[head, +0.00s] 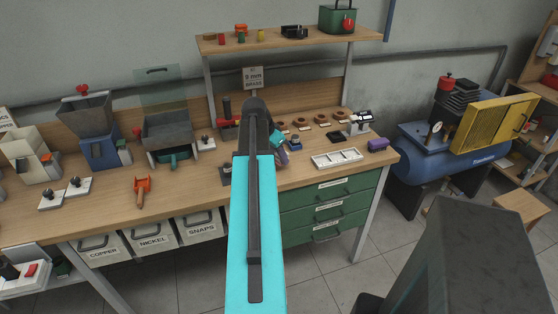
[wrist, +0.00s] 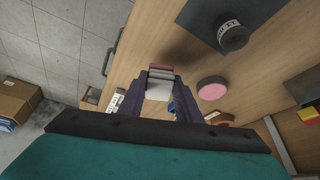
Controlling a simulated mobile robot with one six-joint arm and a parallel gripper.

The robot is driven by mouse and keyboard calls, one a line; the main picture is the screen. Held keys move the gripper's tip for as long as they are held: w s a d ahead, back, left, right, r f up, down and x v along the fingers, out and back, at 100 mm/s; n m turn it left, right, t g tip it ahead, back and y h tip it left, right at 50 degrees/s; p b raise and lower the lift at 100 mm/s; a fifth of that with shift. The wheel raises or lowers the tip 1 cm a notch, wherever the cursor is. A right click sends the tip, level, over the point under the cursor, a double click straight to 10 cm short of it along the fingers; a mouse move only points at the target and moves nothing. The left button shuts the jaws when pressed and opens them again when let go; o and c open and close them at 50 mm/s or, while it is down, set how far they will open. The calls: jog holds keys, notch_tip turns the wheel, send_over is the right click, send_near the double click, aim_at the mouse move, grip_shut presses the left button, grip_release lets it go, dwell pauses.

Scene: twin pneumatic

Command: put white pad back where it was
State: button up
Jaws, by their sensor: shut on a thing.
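My gripper (wrist: 160,88) is shut on the white pad (wrist: 158,92), a small pale block that shows between the two dark fingers in the wrist view. A pinkish strip shows at its far edge. The gripper holds it over the wooden workbench (wrist: 150,45); the exact height is hard to tell. In the head view my gripper (head: 281,154) is partly hidden behind my arm, near the middle of the bench, and I cannot make out the pad there.
A pink disc (wrist: 212,87) lies on the bench beside the gripper. A dark plate with a round knob (wrist: 232,36) is beyond it.

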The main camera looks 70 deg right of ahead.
aim_at(279, 161)
jog(key=shift+w+d+f, duration=0.1)
jog(key=shift+w+d, duration=0.15)
jog(key=shift+d, duration=0.25)
jog(key=shift+f+p, duration=0.7)
jog(key=shift+f, duration=1.05)
jog(key=shift+f, duration=0.2)
jog(key=o, duration=1.1)
jog(key=shift+r, duration=0.15)
jog(key=b+v, duration=0.2)
jog(key=v, duration=1)
jog(key=shift+r, duration=0.1)
